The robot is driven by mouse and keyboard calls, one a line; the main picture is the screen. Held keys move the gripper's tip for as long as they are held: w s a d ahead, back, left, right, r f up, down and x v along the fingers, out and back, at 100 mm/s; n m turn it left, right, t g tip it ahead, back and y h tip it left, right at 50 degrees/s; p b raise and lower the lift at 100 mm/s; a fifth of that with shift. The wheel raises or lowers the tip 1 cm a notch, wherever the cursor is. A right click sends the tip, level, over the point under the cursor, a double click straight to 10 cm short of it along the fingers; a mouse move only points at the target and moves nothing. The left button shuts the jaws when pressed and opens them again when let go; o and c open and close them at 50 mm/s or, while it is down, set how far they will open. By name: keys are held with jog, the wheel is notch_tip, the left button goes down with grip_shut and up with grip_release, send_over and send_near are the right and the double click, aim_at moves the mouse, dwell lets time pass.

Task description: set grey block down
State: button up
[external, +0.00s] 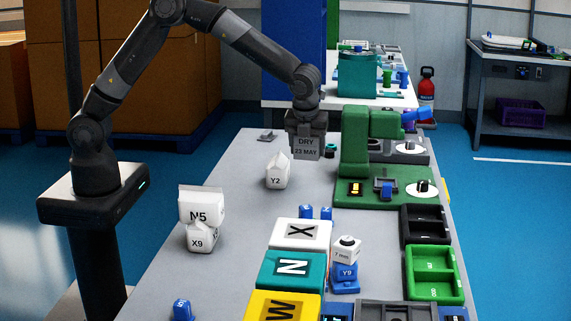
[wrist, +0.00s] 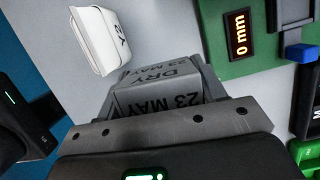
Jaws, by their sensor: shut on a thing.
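The grey block (external: 306,149), marked "DRY 23 MAY", hangs from my gripper (external: 306,124) above the far part of the grey table. In the wrist view the grey block (wrist: 158,90) sits between the two fingers of my gripper (wrist: 162,84), which is shut on it. A white carton marked Y2 (external: 277,174) stands to the left of and nearer than the block. The same carton (wrist: 97,40) shows at the upper left of the wrist view. The gap between the block's underside and the table cannot be told exactly.
A green machine (external: 354,150) stands just right of the block; its display (wrist: 239,34) reads "0 mm". White cartons N5 (external: 201,204) and X9 (external: 201,239) stand nearer on the left. Lettered tiles and trays (external: 433,272) fill the front right. The table's left middle (external: 235,180) is free.

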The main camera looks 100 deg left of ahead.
jog(key=a, duration=0.3)
send_over(319, 174)
jog(key=d, duration=0.1)
jog(key=shift+n, duration=0.4)
notch_tip(319, 174, down, 7)
jog(key=shift+r, duration=0.1)
jog(key=shift+w+f, duration=0.1)
jog(key=shift+f, duration=1.9)
jog(key=shift+f, duration=0.1)
jog(key=o, duration=0.8)
jog(key=v, duration=1.2)
jog(key=shift+r, duration=0.2)
